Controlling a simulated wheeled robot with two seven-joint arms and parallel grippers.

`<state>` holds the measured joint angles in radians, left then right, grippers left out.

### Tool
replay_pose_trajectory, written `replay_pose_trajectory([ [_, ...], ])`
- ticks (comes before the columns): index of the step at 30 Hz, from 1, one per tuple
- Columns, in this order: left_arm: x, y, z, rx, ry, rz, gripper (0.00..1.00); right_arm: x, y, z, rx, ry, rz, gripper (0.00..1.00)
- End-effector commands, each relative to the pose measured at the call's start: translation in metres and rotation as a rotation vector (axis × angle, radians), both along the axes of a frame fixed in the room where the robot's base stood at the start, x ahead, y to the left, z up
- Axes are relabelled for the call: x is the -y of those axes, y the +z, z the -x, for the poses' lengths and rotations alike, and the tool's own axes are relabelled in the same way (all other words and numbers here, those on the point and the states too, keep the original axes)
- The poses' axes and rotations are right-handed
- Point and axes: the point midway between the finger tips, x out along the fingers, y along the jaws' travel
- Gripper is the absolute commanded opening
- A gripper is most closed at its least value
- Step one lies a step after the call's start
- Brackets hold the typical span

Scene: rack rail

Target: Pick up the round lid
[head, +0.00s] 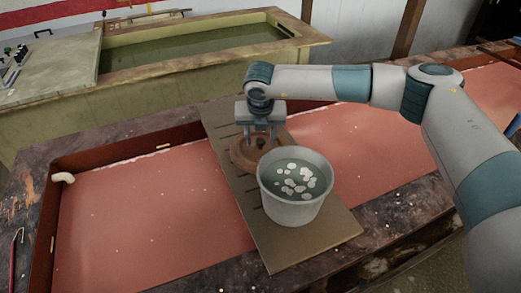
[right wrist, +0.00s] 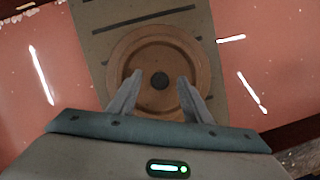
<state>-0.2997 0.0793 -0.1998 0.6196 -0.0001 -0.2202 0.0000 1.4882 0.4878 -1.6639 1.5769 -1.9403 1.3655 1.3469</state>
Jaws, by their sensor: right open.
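The round lid (right wrist: 158,50) is brown, with a dark knob (right wrist: 159,80) at its middle. It lies on a slatted board. In the head view the lid (head: 240,157) shows behind the pot, partly hidden by the pot and my gripper. My right gripper (head: 261,141) points down over the lid. In the right wrist view its two fingers (right wrist: 158,83) are apart, on either side of the knob, with nothing between them that I can see held. Whether the fingertips touch the lid I cannot tell. My left gripper is not in view.
A grey pot (head: 291,208) with greenish liquid and white pieces stands on the slatted board (head: 305,245), close in front of the lid. The board spans a shallow tray with a reddish floor (head: 140,215). A stone trough (head: 190,75) stands behind. The tray's left part is mostly clear.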

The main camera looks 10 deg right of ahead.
Motion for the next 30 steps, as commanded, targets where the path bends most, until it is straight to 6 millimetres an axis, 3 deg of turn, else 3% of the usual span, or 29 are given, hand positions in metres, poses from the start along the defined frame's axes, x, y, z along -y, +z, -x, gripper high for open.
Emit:
replay_pose_trajectory([
  [4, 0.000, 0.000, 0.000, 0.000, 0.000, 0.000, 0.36, 0.000, 0.000, 0.000, 0.000, 0.000, 0.000, 0.45],
  [10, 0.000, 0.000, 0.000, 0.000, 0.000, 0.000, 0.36, 0.000, 0.000, 0.000, 0.000, 0.000, 0.000, 0.00],
  [23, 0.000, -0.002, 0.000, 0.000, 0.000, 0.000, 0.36, 0.000, 0.002, 0.000, 0.001, -0.001, -0.001, 0.00],
  [30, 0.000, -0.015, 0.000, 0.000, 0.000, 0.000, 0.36, 0.000, 0.019, -0.001, 0.005, 0.000, -0.002, 0.00],
])
